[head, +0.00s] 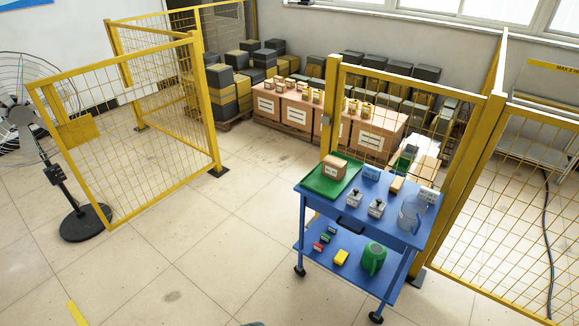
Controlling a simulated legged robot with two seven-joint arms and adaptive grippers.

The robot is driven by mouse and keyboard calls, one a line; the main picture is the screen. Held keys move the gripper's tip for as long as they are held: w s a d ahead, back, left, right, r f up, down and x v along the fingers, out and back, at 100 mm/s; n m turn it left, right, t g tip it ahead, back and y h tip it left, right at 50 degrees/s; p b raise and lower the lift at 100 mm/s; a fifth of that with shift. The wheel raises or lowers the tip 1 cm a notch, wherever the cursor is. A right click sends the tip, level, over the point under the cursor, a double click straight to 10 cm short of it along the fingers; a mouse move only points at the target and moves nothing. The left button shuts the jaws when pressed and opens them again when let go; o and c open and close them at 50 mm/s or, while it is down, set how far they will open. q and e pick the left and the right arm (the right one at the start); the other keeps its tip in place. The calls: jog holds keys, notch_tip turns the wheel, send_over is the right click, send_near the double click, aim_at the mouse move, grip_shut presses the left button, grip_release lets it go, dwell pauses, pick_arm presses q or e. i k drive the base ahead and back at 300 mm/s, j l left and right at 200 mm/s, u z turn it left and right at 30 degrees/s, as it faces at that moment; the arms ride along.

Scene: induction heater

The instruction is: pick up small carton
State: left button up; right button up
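A small brown carton (334,168) with a white label sits on a green tray (313,183). The tray lies at the left end of the top shelf of a blue cart (345,213). More small cartons (305,94) stand on top of large brown boxes (377,143) behind the yellow fence. Neither of my grippers shows in the head view, so nothing is seen near the carton on the tray.
The cart also bears two small grey-white containers (376,208), a clear jug (411,214), and a green can (372,259) below. Yellow mesh fences (130,130) stand left and right. A fan (85,222) stands left. Floor (200,250) left of the cart is clear.

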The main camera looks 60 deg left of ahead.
aim_at(334, 168)
jog(key=u, duration=1.8)
jog(key=i+z, duration=0.25)
jog(key=i, duration=0.15)
jog(key=i+j+z, duration=0.15)
jog(key=i+z, duration=0.15)
jog(key=i, duration=0.1)
